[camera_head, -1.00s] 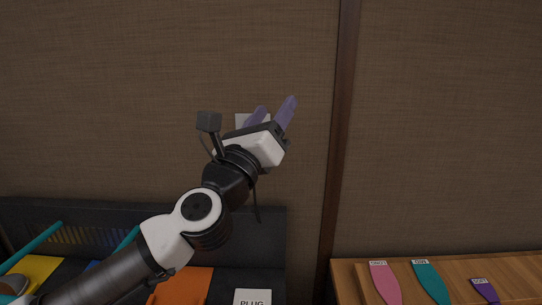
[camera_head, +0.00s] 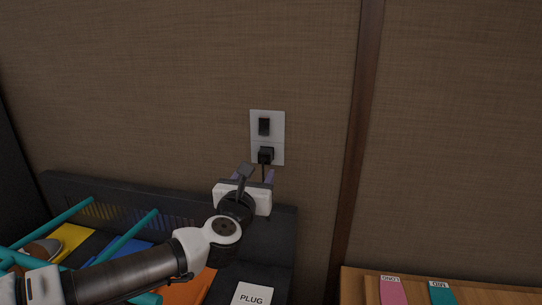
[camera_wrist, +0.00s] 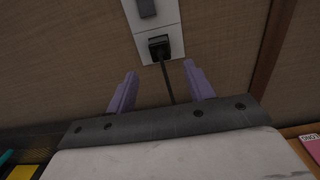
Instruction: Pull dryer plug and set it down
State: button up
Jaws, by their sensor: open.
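The black dryer plug (camera_head: 265,155) sits in the lower part of a white wall plate (camera_head: 280,132), below a black switch (camera_head: 264,127). Its cord hangs straight down behind my gripper. My gripper (camera_head: 257,175) is open and empty just below the plug, its purple fingers pointing toward the wall. In the wrist view the plug (camera_wrist: 159,47) is ahead of and between the two fingers (camera_wrist: 161,82), apart from both. The cord (camera_wrist: 168,83) runs down between the fingers. A white card marked PLUG (camera_head: 252,294) lies on the dark surface below.
A dark unit (camera_head: 270,228) with a raised back stands under the socket, holding teal bars (camera_head: 125,235) and orange, blue and yellow panels. A wooden surface (camera_head: 480,290) with labelled paddles is at the right. The wall around the plate is clear.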

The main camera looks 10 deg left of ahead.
aim_at(264, 159)
jog(key=shift+w, duration=0.1)
jog(key=shift+w, duration=4.4)
grip_shut()
jog(key=shift+s, duration=0.15)
jog(key=shift+s, duration=2.85)
